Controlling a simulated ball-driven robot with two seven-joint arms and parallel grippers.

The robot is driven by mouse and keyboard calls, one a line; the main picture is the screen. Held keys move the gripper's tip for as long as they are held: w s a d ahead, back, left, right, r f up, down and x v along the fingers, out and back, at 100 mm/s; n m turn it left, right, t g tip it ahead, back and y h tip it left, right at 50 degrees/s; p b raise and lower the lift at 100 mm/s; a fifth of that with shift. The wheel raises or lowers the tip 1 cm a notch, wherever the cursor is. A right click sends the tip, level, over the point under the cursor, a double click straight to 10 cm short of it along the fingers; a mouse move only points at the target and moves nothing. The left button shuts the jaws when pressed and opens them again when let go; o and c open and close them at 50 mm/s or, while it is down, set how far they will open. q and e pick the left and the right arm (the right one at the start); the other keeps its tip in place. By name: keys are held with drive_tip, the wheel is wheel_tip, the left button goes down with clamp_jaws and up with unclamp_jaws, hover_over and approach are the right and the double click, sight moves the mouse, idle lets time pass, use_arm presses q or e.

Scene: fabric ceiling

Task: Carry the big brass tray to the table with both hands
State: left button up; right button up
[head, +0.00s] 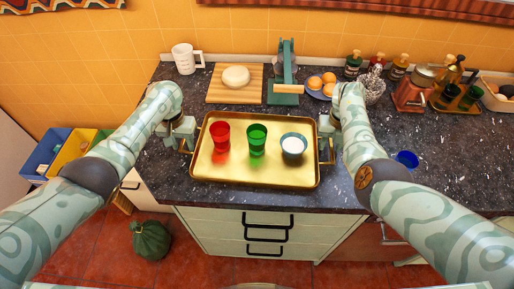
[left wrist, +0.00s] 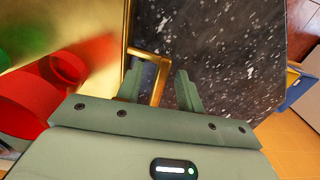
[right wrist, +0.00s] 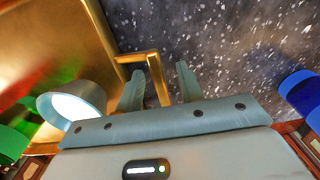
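The big brass tray (head: 255,178) lies on the dark speckled counter. On it stand a red cup (head: 220,136), a green cup (head: 257,140) and a teal cup with white contents (head: 293,146). My left gripper (head: 183,138) is at the tray's left handle. In the left wrist view its two fingers are apart, with the left handle (left wrist: 160,75) between them and gaps beside the bar. My right gripper (head: 328,136) is at the right handle. In the right wrist view its fingers are also apart, with the right handle (right wrist: 155,75) between them.
Behind the tray are a cutting board (head: 220,93) with a pale round item, a green press (head: 287,75) and a plate of orange fruit (head: 322,86). A blue cup (head: 407,159) stands right of my right forearm. Drawers (head: 258,230) are below the counter's front edge.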

use_arm(q)
drive_tip(key=shift+f, duration=0.25)
use_arm(e)
drive_tip(key=shift+f, duration=0.2)
use_arm(q)
clamp_jaws()
use_arm(e)
clamp_jaws()
use_arm(q)
drive_tip(key=shift+r, duration=0.1)
use_arm(e)
drive_tip(key=shift+r, duration=0.1)
